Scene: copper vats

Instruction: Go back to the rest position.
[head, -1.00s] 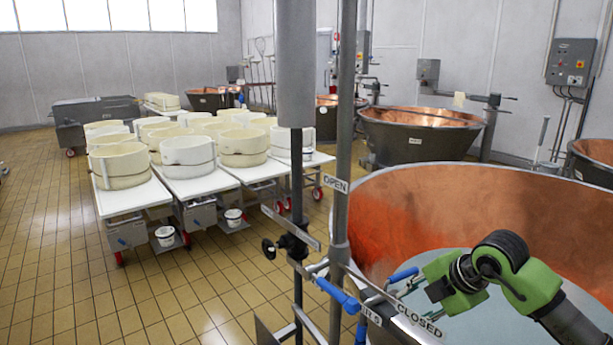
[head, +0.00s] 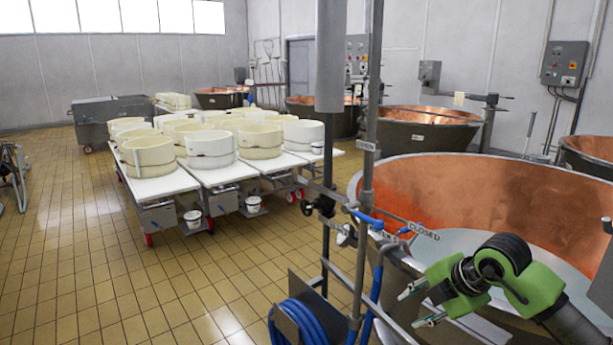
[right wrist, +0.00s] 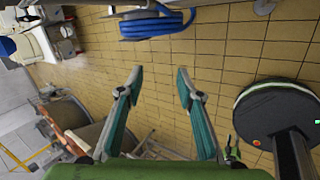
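My right gripper (head: 418,306) is at the lower right of the head view, in front of the near copper vat (head: 480,205). Its two fingers are apart with nothing between them. The right wrist view shows the same open gripper (right wrist: 158,82) over bare tiled floor.
A pipe stand with blue-handled valves (head: 368,219) and a coiled blue hose (head: 300,325) stands left of the gripper; the hose also shows in the wrist view (right wrist: 155,24). White tables (head: 160,181) with cheese moulds (head: 210,148) stand farther back.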

